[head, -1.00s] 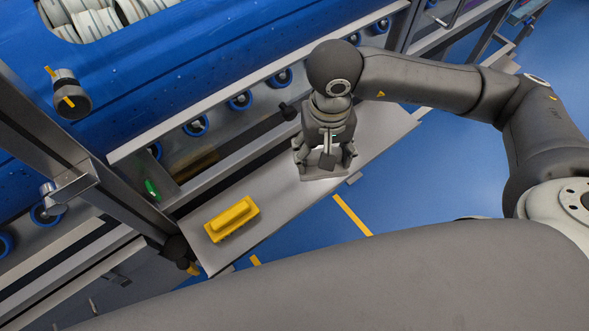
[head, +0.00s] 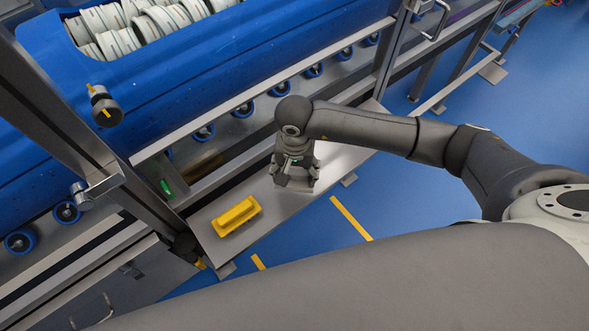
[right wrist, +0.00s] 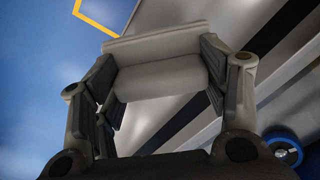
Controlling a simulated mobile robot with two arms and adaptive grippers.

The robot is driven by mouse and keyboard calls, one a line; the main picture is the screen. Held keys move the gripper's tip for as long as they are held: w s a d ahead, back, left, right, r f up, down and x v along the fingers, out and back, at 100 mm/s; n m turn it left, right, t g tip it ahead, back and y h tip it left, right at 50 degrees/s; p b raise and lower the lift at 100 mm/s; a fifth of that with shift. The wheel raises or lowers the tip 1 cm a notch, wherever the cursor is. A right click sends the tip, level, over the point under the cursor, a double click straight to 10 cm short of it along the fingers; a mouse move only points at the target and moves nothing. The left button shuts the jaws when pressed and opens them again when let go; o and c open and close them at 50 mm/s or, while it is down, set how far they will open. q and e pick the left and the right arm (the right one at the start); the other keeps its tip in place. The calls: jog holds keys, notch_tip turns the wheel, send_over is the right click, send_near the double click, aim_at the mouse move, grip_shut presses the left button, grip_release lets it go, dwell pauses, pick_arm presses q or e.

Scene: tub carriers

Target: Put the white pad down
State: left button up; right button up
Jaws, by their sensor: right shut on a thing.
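The white pad (right wrist: 160,76) shows in the right wrist view, held between the fingers of my right gripper (right wrist: 163,85). In the head view, my right gripper (head: 296,181) points down over the grey shelf (head: 335,160), to the right of the yellow block. The pad is hard to make out there, mostly hidden by the gripper. I cannot tell whether the pad touches the shelf. My left gripper is not in view.
A yellow block (head: 236,216) lies on the shelf's left end. A blue tub (head: 190,65) holding white ringed parts (head: 150,22) stands behind, above a row of blue-rimmed rollers (head: 279,89). The shelf between block and gripper is clear. Blue floor (head: 430,195) lies in front.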

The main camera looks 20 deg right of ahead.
jog(key=w+f, duration=0.1)
jog(key=f, duration=0.1)
jog(key=w+d+f, duration=0.1)
jog(key=w+f, duration=0.1)
jog(key=shift+w+f+p, duration=0.25)
jog(key=shift+p, duration=0.1)
notch_tip(320, 180, down, 3)
jog(key=shift+r+p, duration=0.15)
jog(key=shift+p, duration=0.5)
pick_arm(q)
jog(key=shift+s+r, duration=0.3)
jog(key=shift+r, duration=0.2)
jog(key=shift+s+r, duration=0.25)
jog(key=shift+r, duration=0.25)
pick_arm(e)
jog(key=shift+f, duration=0.2)
jog(key=shift+f, duration=0.15)
jog(key=o, duration=0.9)
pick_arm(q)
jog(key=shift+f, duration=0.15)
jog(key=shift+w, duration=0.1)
